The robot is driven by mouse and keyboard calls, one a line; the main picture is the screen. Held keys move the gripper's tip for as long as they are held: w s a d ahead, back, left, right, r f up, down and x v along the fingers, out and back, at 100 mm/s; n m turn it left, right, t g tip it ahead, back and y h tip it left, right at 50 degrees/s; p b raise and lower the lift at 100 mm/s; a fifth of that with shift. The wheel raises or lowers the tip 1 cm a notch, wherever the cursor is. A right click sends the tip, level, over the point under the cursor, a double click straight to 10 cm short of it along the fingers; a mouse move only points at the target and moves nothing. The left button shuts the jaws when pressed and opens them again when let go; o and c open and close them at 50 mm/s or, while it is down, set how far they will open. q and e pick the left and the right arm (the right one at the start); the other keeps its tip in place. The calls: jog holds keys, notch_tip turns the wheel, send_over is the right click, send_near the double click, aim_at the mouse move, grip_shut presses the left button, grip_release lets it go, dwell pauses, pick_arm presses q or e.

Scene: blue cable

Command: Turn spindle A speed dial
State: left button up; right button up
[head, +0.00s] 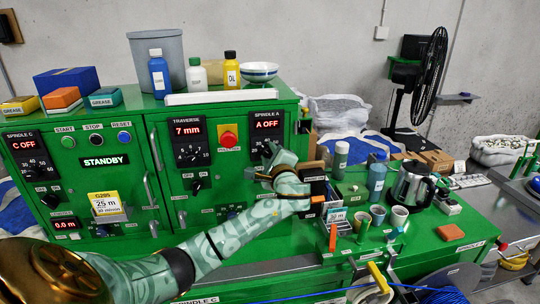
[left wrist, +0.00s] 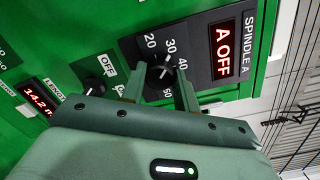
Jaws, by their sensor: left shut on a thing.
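The spindle A speed dial is a black knob (left wrist: 160,76) with a white mark, on a dark panel with a scale of 20 to 50 around it. My left gripper (left wrist: 158,84) has one finger on each side of the knob and is shut on it. The red display above the scale (left wrist: 223,48) reads A OFF. In the head view my left gripper (head: 264,160) reaches the right end of the green cabinet front, at the spindle A panel (head: 267,122), and hides most of the dial. My right gripper is in neither view.
An OFF switch (left wrist: 95,86) and a length display (left wrist: 40,95) sit beside the dial panel. A red stop button (head: 228,139) is left of it. Bottles, cups and a kettle (head: 412,185) stand on the green bench to the right. Blue cable (head: 440,295) lies at the bottom right.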

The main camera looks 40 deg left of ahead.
pick_arm(q)
jog(key=shift+f, duration=0.1)
jog(key=n+b, duration=0.2)
jog(key=n, duration=0.2)
jog(key=shift+n, duration=0.3)
jog(key=shift+n+h+b, duration=0.4)
jog(key=shift+n+b, duration=0.35)
jog(key=shift+n, duration=1.15)
jog(key=o, duration=1)
jog(key=shift+c, duration=0.2)
